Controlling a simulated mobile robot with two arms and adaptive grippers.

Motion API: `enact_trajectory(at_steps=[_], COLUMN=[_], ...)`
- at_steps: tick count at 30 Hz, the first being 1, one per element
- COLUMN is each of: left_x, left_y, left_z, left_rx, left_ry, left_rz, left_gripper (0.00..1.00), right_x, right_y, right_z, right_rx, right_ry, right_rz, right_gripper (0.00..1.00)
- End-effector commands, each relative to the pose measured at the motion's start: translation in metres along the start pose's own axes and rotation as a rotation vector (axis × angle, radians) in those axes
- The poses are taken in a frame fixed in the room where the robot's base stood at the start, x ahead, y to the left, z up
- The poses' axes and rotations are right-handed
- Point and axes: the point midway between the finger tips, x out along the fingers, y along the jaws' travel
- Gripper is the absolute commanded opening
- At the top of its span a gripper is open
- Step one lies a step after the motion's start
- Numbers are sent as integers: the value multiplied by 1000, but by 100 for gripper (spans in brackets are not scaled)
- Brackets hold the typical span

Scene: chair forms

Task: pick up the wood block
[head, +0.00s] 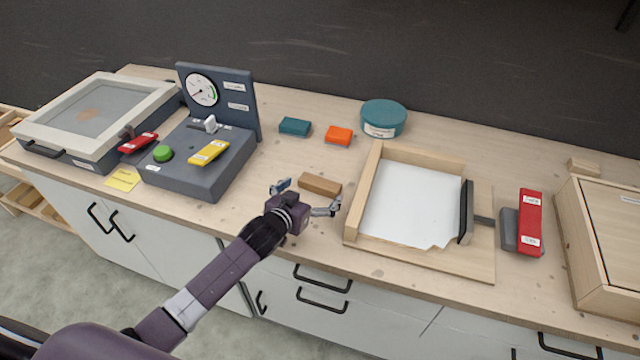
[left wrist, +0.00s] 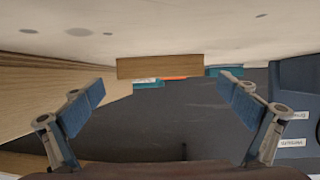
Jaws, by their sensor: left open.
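The wood block (head: 320,184) is a small brown bar lying flat on the bench, left of the wooden frame with white paper. My left gripper (head: 306,197) is open and empty, just on the near side of the block, with its fingers spread toward the block's two ends. In the left wrist view the block (left wrist: 160,66) sits centred beyond the open fingertips (left wrist: 162,92), apart from both. That view looks upside down, with the bench surface at the top. My right gripper is not in view.
The wooden frame (head: 356,205) stands close right of my left gripper. Behind the block are an orange block (head: 339,136), a teal block (head: 295,126) and a round teal tin (head: 384,117). A grey gauge panel (head: 195,180) stands left. Bench around the block is clear.

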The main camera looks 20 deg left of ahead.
Motion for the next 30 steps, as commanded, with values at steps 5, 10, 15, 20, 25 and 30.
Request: enact_trajectory(at_steps=[5,10,15,20,25,30], left_x=[21,28,28,28,28,28], left_y=[0,0,0,0,0,0], left_z=[-2,-1,0,0,0,-1], left_rx=[-2,-1,-1,-1,-1,-1], left_ry=[0,0,0,0,-1,1], left_rz=[1,1,1,1,1,1], left_gripper=[100,100,100,86,67,60], right_x=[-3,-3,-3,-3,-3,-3], right_y=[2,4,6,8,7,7], right_z=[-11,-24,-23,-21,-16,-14], right_rx=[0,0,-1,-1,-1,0], right_ry=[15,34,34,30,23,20], right_rz=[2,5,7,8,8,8], right_gripper=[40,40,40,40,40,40])
